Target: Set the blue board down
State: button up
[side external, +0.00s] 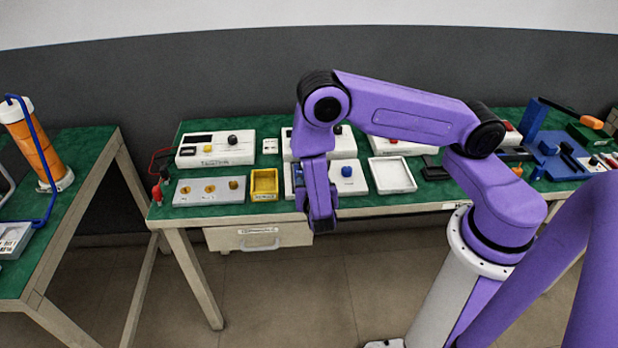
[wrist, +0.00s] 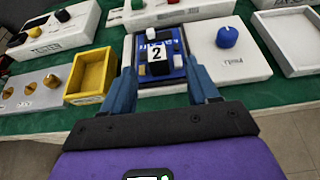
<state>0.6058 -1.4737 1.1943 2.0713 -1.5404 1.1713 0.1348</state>
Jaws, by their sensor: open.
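The blue board (wrist: 177,62) shows in the wrist view, with black and white blocks and a white tile marked 2 on it. It lies over the left part of a white panel (wrist: 236,66) that also carries a blue knob (wrist: 227,37). My gripper (wrist: 158,66) is open, with one blue finger to each side of the board's near part in the picture. Whether the fingers touch the board cannot be told. In the side external view my gripper (side external: 322,222) hangs at the bench's front edge, and my arm hides most of the board.
A yellow tray (wrist: 92,76) and a grey panel with brass knobs (side external: 209,191) stand to the left. An empty white tray (side external: 391,175) stands to the right. White instrument boxes (side external: 216,149) line the back. A drawer (side external: 259,236) hangs below the bench's front edge.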

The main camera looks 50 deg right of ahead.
jog(key=shift+x, duration=3.05)
jog(key=shift+w+a, duration=0.1)
jog(key=shift+a, duration=0.05)
grip_shut()
